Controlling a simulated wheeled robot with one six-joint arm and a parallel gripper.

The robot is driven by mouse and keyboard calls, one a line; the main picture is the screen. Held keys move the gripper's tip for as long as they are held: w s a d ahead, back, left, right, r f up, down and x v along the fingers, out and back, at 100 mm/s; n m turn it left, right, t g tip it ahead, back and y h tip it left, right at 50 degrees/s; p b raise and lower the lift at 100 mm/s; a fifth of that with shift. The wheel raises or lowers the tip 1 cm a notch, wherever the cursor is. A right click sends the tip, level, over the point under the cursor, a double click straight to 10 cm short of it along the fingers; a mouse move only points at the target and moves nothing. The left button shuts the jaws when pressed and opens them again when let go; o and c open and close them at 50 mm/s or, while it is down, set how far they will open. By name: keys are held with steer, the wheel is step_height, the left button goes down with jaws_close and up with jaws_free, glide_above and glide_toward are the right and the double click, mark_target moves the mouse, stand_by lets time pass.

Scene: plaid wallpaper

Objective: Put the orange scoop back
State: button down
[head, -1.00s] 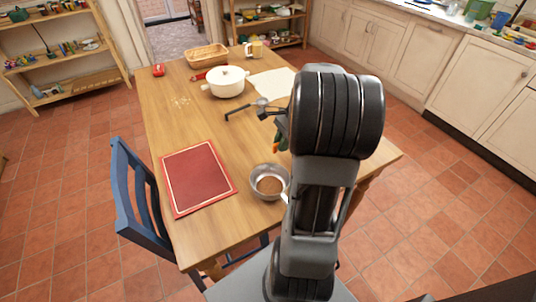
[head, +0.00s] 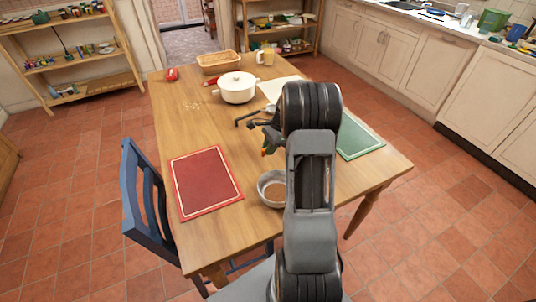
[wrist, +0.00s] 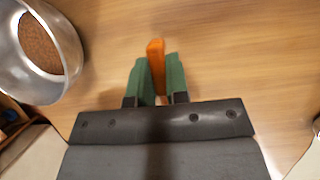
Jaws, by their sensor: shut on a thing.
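The orange scoop (wrist: 156,62) shows in the wrist view as a narrow orange piece between the two green fingers of my gripper (wrist: 160,78). My gripper is shut on it. The rest of the scoop is hidden. In the head view my gripper (head: 270,140) is over the middle of the table, beyond the metal bowl, with a small spot of the orange scoop (head: 264,152) below it. The metal bowl (wrist: 68,75) holds something brown and stands left of the gripper in the wrist view. In the head view the bowl (head: 264,196) is partly hidden behind my arm.
The wooden table (head: 190,135) carries a red board (head: 205,180) at left and a green board (head: 358,140) at right. A blue chair (head: 148,195) is at left.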

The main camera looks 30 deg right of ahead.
mark_target(268, 160)
steer(key=shift+w+f, duration=0.3)
steer(key=shift+f, duration=1.55)
steer(key=shift+f, duration=0.15)
steer(key=c, duration=1.1)
jaws_free()
